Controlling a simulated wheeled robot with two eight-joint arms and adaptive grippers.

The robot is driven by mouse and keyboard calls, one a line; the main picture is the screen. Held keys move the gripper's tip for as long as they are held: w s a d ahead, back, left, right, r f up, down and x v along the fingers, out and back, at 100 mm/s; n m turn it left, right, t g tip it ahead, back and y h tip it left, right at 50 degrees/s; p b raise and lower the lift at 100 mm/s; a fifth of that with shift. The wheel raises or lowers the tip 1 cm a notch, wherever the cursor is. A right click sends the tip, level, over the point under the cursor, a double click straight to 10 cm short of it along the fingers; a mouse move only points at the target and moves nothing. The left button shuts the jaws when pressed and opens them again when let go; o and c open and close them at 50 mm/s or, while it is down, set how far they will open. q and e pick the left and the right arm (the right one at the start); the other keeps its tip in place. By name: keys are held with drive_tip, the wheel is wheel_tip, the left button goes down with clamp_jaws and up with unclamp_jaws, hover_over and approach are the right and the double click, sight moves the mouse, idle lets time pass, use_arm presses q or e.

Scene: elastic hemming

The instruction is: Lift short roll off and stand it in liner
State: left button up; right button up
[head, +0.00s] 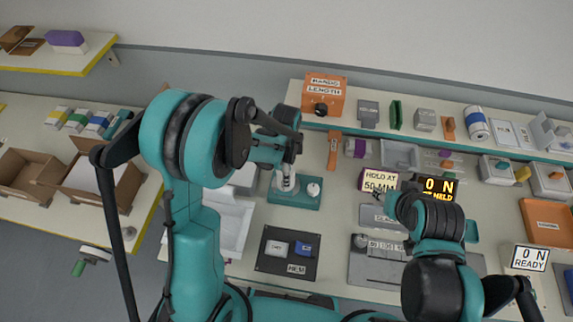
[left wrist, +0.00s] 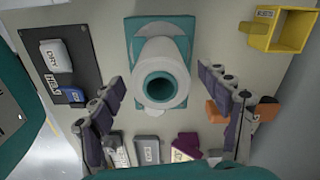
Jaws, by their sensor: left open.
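A short white roll (left wrist: 160,50) with a teal ring around its dark core stands on a teal base (left wrist: 134,30) in the left wrist view. In the head view the teal base (head: 298,201) shows below my left gripper (head: 286,168), which hides much of the roll. In the left wrist view my left gripper (left wrist: 160,85) is open, with one finger on each side of the roll and visible gaps between. My right gripper (head: 388,203) is by the "HOLD AT 50 MM" sign; its fingers are too small to read. I cannot tell which container is the liner.
A white tray (head: 230,222) lies left of the base. Open cardboard boxes (head: 92,203) stand on the left table. A dark "HEM" mat (head: 283,268) lies in front of the base. An orange "BANDO LENGTH" box (head: 323,95) and several small items line the back shelf.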

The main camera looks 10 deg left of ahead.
sight(287, 192)
use_arm(q)
wheel_tip(287, 192, down, 5)
drive_tip(key=shift+w+r+b, duration=0.1)
drive_tip(key=shift+w+b, duration=0.05)
drive_tip(key=shift+b, duration=0.15)
drive_tip(key=c, duration=1.4)
drive_tip(key=o, duration=0.6)
drive_tip(key=c, duration=0.6)
drive_tip(key=shift+r, duration=0.15)
